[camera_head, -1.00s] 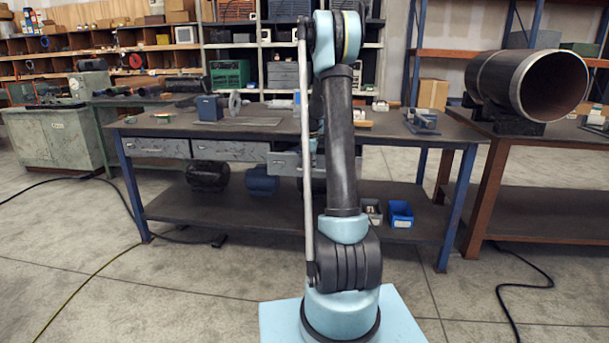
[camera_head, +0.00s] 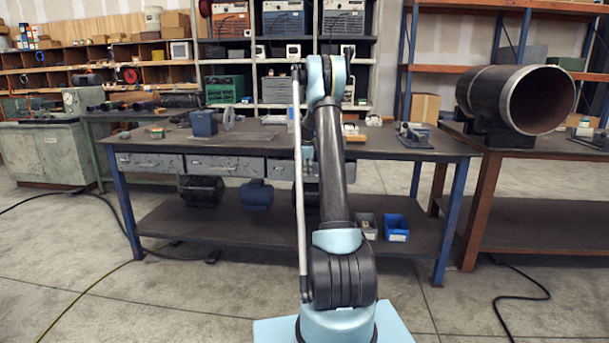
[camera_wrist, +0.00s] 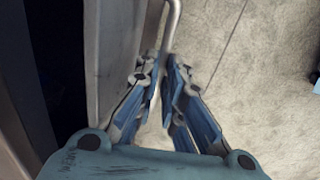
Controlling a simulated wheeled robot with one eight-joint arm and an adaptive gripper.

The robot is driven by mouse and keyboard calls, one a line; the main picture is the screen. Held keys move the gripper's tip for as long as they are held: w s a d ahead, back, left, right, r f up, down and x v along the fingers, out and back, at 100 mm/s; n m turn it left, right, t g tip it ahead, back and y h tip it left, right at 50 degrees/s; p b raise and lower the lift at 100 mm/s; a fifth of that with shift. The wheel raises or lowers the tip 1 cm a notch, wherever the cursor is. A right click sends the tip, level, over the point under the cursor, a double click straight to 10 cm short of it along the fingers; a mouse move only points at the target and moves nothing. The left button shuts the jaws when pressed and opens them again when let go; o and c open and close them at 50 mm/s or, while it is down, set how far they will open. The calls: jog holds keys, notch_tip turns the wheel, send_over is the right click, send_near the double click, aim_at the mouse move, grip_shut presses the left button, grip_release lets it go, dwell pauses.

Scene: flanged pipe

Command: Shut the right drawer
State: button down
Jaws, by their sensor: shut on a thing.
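The right drawer (camera_head: 283,168) is the last grey metal drawer in the row under the bench top. In the head view its front looks about level with the other two, but my arm covers much of it, so I cannot tell whether a small gap is left. In the wrist view the drawer front (camera_wrist: 112,45) stands at the left, with its pale bar handle (camera_wrist: 171,32) beside it. My gripper (camera_wrist: 163,82) is shut on the handle, its blue fingers on both sides of the bar. The head view hides the gripper behind my arm.
The workbench (camera_head: 400,146) carries a blue box (camera_head: 204,123) and other small items. A lower shelf holds a blue bin (camera_head: 396,228) and dark rounded items. A large pipe (camera_head: 515,97) lies on the right bench. Open floor lies in front.

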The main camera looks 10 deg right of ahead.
jog(key=shift+s+d+f, duration=0.1)
jog(key=shift+d, duration=0.25)
jog(key=c, duration=1.7)
grip_release()
jog(key=shift+f, duration=0.1)
jog(key=shift+a, duration=0.15)
jog(key=r, duration=0.4)
jog(key=s+r, duration=0.1)
jog(key=r, duration=0.3)
jog(key=s+r, duration=0.1)
jog(key=r, duration=0.2)
jog(key=shift+a+r, duration=0.35)
jog(key=shift+r, duration=0.05)
